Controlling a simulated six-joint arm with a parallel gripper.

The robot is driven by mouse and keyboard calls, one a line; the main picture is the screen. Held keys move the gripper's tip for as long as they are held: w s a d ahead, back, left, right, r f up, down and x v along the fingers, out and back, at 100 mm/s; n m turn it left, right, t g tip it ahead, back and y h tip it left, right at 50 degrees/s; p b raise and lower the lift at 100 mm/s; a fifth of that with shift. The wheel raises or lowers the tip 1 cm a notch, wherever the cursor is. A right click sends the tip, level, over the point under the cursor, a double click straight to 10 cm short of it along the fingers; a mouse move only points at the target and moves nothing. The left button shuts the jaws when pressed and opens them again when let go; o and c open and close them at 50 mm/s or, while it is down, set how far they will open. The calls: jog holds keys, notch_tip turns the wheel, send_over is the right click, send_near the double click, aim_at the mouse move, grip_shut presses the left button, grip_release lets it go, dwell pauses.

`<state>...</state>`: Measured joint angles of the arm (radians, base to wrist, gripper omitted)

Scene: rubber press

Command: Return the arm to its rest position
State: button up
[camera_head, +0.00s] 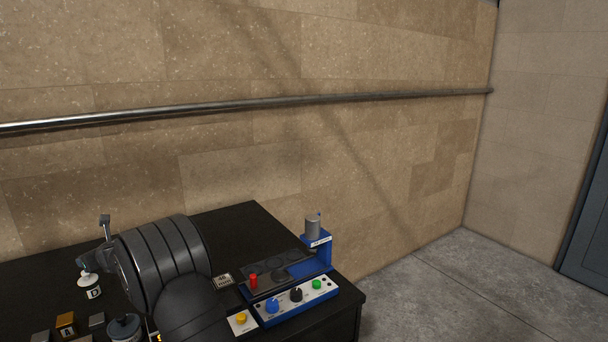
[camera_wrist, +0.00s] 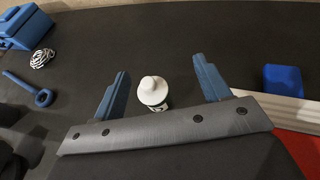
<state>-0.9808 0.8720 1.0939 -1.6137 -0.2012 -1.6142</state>
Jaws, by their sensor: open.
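My gripper (camera_head: 95,244) is at the left of the head view, over the black table, partly hidden by my own dark arm. In the wrist view my gripper (camera_wrist: 160,66) has its two blue fingers spread wide apart. A white-topped bottle (camera_wrist: 153,90) shows between them, with gaps on both sides. In the head view a white-topped bottle with a dark label marked D (camera_head: 92,289) stands on the table just below the gripper. I cannot tell how far the fingertips are above it.
The black table (camera_head: 250,218) holds a blue press (camera_head: 319,252) with a knobbed control panel (camera_head: 295,299) at its right. A yellow-button box (camera_head: 241,323), a brass block marked A (camera_head: 66,325) and a dark-topped container (camera_head: 125,327) are near the front. A blue ring-ended tool (camera_wrist: 44,97) lies left.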

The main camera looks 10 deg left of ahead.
jog(key=s+a+f+m+t+h, duration=0.2)
jog(key=s+a+m+t, duration=0.2)
jog(key=s, duration=0.9)
jog(key=shift+a+f, duration=0.2)
jog(key=shift+a, duration=1.45)
jog(key=shift+s, duration=0.1)
jog(key=w+d+r+n+g+y, duration=0.2)
jog(key=w+d+n+g, duration=0.2)
jog(key=w, duration=0.9)
jog(key=shift+d+r, duration=0.2)
jog(key=shift+d, duration=1.5)
jog(key=shift+w, duration=0.15)
